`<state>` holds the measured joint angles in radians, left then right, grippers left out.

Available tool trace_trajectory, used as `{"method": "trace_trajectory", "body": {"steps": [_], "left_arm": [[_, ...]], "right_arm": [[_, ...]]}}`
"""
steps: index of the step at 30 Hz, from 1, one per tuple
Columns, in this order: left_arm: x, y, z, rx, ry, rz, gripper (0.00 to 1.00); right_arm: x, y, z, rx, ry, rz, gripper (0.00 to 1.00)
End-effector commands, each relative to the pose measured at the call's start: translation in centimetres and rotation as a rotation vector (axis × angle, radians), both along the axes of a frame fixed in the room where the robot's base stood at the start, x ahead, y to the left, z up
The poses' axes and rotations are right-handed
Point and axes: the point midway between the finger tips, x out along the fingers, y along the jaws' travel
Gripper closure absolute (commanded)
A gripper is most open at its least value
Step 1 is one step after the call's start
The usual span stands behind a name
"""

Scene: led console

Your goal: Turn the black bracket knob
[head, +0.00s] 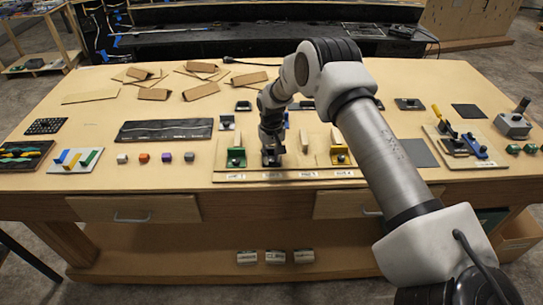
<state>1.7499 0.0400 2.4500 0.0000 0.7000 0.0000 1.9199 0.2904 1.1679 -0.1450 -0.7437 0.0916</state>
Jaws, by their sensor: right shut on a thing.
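A light wooden panel (287,177) lies near the front edge of the table, with a row of upright brackets along it and labels below. A green bracket (236,156) stands at its left and a yellow bracket (338,150) at its right. The black bracket knob (271,161) is between them, left of centre, mostly hidden by my gripper. My right gripper (271,152) reaches down over it and is shut on it. The fingertips are small and dark here, so the knob's angle cannot be told. My left gripper is not in view.
Small coloured cubes (155,157) sit in a row left of the panel. A black mat (165,130) and wooden pieces (200,91) lie farther back. A joystick box (515,120) stands at the right. My right arm spans the table's right half.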

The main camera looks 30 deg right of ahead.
Motion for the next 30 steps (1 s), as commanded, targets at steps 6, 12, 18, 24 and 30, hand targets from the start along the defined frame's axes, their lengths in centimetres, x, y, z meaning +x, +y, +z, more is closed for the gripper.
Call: {"method": "trace_trajectory", "body": {"steps": [6, 12, 18, 24, 30], "left_arm": [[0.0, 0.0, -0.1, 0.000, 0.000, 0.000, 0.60], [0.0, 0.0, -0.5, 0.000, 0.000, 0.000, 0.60], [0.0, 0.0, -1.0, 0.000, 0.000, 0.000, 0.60], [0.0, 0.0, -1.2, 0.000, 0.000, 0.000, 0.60], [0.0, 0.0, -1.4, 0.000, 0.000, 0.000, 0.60]], "right_arm": [[0.0, 0.0, -0.1, 0.000, 0.000, -0.020, 1.00], [0.0, 0.0, -0.2, 0.000, 0.000, -0.098, 1.00], [0.0, 0.0, -0.2, -0.001, 0.001, -0.232, 1.00], [0.0, 0.0, -0.2, 0.000, 0.002, -0.374, 1.00], [0.0, 0.0, -0.1, 0.000, 0.001, -0.487, 1.00]]}}
